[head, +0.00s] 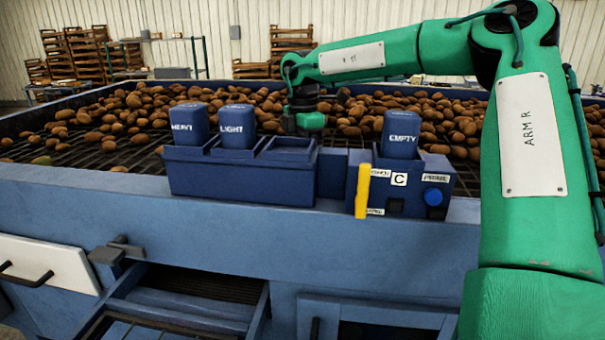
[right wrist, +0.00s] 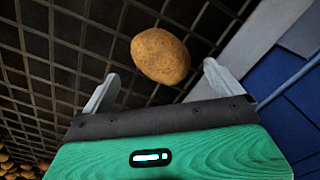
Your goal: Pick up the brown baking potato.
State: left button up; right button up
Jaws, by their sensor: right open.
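A single brown potato (right wrist: 160,55) lies on the dark metal grid (right wrist: 75,45) in the right wrist view. My right gripper (right wrist: 159,71) is open, with one finger to the left and one to the right of the potato. The potato sits between and slightly beyond the fingertips, and I cannot tell whether either finger touches it. In the head view my right gripper (head: 308,122) is low behind the blue boxes. Its fingers and this potato are hidden there. My left gripper is not in view.
Many brown potatoes (head: 270,107) cover the back of the grader bed. Bare grid shows around the potato.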

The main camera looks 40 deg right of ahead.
jog(key=shift+s+f, duration=0.1)
jog(key=shift+f, duration=0.25)
notch_tip(320, 180, down, 4)
jog(key=p, duration=0.4)
jog(key=shift+s, duration=0.1)
jog(key=shift+f, duration=0.5)
jog(key=shift+c, duration=1.1)
jog(key=c, duration=1)
jog(key=shift+r, duration=0.15)
